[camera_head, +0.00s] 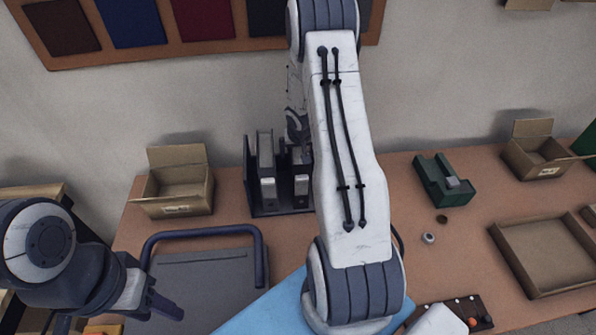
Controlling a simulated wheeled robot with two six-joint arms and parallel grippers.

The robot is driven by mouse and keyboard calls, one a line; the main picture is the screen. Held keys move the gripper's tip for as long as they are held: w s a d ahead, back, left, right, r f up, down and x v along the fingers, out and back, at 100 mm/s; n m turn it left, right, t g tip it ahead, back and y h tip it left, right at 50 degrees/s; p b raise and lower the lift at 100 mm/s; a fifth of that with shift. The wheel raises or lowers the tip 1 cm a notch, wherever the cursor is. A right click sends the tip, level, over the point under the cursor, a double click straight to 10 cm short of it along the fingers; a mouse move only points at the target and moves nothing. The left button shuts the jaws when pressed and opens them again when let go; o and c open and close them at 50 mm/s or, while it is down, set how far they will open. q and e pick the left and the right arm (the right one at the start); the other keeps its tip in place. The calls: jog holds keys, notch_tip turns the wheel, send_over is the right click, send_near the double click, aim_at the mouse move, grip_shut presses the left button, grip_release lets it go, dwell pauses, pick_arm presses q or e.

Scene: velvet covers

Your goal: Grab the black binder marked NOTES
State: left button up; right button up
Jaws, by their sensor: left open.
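A dark rack (250,190) stands at the back of the table, left of my raised arm. It holds upright black binders; one binder (266,170) and another beside it (300,186) show pale labels, too small to read. I cannot tell which is marked NOTES. The rack's right side is hidden behind my arm. My left gripper (152,302) is open and empty at the lower left, well in front of the rack and apart from it. My right arm rises through the middle; its dark end part (296,124) is over the binders, mostly hidden, with its jaws unclear.
An open cardboard box (176,196) stands left of the rack. A grey board machine with a blue bar handle (205,232) lies in front. A green hole punch (443,181), a small box (538,158) and a shallow tray (548,256) are on the right. A swatch board (205,50) hangs behind.

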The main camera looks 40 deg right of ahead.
jog(key=shift+f, duration=0.2)
dwell(0.5)
grip_shut()
